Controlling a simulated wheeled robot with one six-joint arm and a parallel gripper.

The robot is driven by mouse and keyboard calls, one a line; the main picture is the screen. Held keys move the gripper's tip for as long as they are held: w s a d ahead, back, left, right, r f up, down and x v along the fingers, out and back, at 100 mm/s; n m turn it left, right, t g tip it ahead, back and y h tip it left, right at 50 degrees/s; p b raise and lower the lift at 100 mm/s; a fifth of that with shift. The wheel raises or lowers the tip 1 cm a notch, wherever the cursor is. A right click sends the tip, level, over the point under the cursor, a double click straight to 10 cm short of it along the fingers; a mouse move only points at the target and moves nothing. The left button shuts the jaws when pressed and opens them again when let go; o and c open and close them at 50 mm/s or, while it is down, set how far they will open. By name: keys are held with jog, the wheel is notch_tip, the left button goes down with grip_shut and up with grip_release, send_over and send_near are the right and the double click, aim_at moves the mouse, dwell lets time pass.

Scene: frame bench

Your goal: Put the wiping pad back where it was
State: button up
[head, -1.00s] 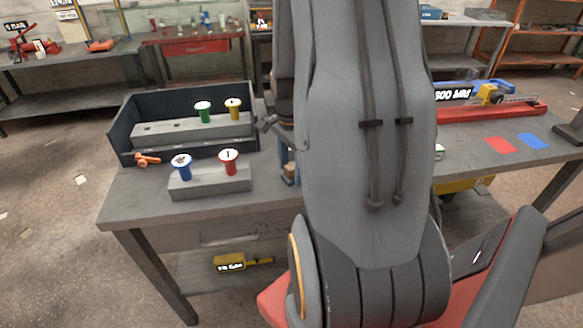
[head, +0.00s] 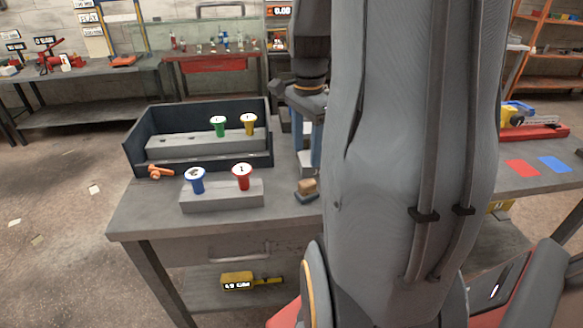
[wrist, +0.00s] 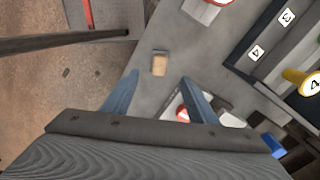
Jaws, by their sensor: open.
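A small tan block with a grey end (head: 307,187), which looks like the wiping pad, lies on the grey bench near its front edge. The wrist view shows it too (wrist: 160,66), beyond my fingertips and roughly between them. My gripper (head: 311,165) points down above the bench, just behind the block in the head view. Its two blue fingers (wrist: 158,88) are apart, with nothing held between them. My arm hides part of the bench to the right.
A grey block (head: 222,196) holds a blue and a red peg left of the tan block. Behind it, a dark open box (head: 147,163) contains a block with green and yellow pegs. An orange item (head: 160,172) lies by the box. Red (head: 522,167) and blue patches mark the bench's right side.

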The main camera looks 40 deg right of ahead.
jog(key=s+a+f+n, duration=0.1)
jog(key=a+f+n, duration=0.2)
jog(key=a+n, duration=0.7)
jog(key=s+a+f+n+t, duration=0.1)
jog(key=a+f+n, duration=0.1)
jog(key=a+n, duration=0.7)
jog(key=a, duration=0.5)
jog(key=shift+s+f+n, duration=0.4)
